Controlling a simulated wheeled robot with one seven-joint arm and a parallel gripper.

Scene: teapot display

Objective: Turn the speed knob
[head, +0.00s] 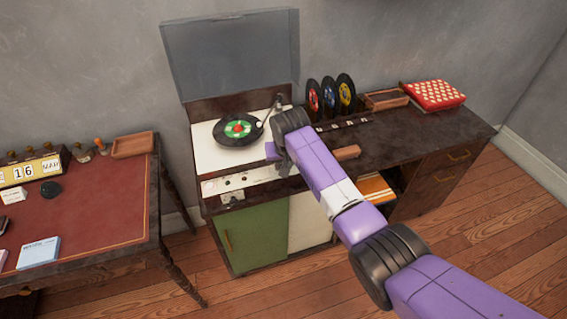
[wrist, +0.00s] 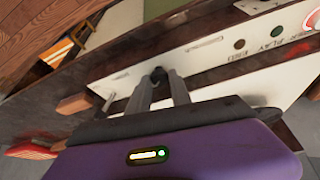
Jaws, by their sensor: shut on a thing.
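The speed knob (wrist: 158,72) is a small dark knob on the white control panel (wrist: 225,62) of the record player. In the wrist view my gripper (wrist: 161,79) has its two grey fingers on either side of the knob, shut on it. The fingertips hide part of the knob, and its label cannot be read. In the head view my gripper (head: 274,150) is at the right part of the player's front, and my arm hides the knob.
The record player has a black record (head: 225,131) on it and a raised clear lid (head: 230,50). A brown button (wrist: 240,44) and a green button (wrist: 276,31) sit along the panel. Records (head: 329,96) stand upright on the cabinet. A red desk (head: 100,195) is at left.

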